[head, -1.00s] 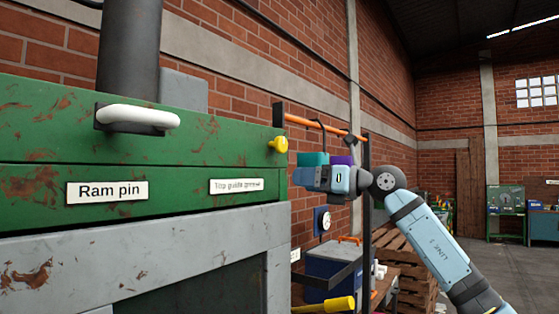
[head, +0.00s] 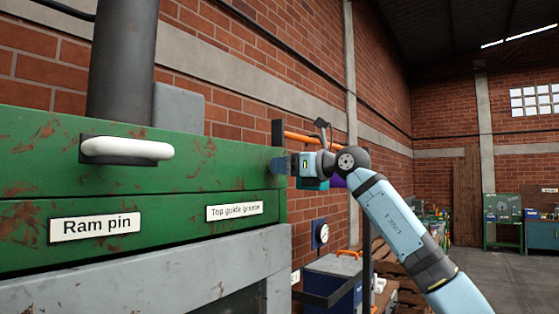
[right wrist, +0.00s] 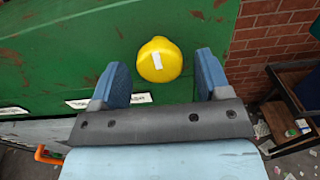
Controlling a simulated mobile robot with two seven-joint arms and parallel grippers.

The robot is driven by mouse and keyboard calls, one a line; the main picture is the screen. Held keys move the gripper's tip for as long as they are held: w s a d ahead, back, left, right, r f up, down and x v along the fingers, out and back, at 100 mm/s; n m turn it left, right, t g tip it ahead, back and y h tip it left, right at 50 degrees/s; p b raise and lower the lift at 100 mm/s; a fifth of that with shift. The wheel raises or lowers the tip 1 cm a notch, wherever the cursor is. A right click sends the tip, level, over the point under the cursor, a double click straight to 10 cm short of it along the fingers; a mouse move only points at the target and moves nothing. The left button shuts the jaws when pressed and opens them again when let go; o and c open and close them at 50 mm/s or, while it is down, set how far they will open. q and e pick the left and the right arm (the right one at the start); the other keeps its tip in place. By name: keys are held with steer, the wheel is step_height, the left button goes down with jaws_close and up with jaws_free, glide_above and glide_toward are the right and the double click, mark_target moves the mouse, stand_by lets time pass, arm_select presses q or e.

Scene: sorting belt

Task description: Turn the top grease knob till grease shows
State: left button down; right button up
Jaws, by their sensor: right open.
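The top grease knob (right wrist: 160,60) is round and yellow with a white mark, on the green machine face in the right wrist view. In the head view my right gripper hides it. My right gripper (head: 277,166) is at the right end of the green beam, above the "Top guide grease" label (head: 234,210). In the right wrist view its blue fingers (right wrist: 161,75) are open, one on each side of the knob, with gaps between. No grease shows. My left gripper is not in view.
A white handle (head: 126,150) and the "Ram pin" label (head: 95,226) are on the green beam (head: 40,190). A rack with an orange bar (head: 300,137) stands behind my right gripper. A blue box (head: 330,283) is below. Open floor lies at the right.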

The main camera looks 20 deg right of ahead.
steer(key=shift+x, duration=1.2)
steer(key=shift+d, duration=0.1)
steer(key=c, duration=0.9)
